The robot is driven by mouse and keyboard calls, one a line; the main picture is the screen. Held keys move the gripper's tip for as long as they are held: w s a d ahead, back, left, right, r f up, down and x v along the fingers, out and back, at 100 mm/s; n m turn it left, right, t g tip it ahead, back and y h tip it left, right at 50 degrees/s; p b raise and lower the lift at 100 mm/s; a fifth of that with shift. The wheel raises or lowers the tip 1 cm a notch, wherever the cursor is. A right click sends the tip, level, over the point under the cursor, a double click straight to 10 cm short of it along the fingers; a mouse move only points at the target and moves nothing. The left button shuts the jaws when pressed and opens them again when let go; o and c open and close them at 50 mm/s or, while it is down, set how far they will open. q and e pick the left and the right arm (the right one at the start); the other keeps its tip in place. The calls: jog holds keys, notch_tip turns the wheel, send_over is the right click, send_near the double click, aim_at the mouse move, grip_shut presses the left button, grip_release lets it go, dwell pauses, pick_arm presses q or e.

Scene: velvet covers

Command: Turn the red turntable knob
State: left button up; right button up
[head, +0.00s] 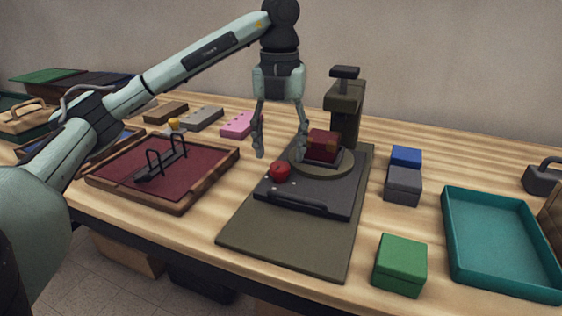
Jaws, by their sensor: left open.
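The red knob (280,171) is a small round knob near the left edge of the dark turntable base (313,196). The round turntable plate (342,165) behind it carries a dark red block (323,146). My left gripper (279,156) hangs pointing down just above and behind the knob in the picture. Its fingers are spread apart with nothing between them. I cannot tell whether a finger touches the knob. My right gripper is not in view.
A dark upright post (344,105) stands behind the plate. A wooden tray (138,197) with a black rack is at left. Blue (405,158), grey (403,186) and green (400,265) blocks and a teal tray (499,286) are at right.

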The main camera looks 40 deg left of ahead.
aim_at(280, 173)
pick_arm(q)
jog(key=shift+f, duration=1.45)
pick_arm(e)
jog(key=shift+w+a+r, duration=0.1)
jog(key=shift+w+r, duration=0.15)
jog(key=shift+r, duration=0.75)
pick_arm(q)
jog(key=shift+c, duration=0.2)
jog(key=c, duration=1.1)
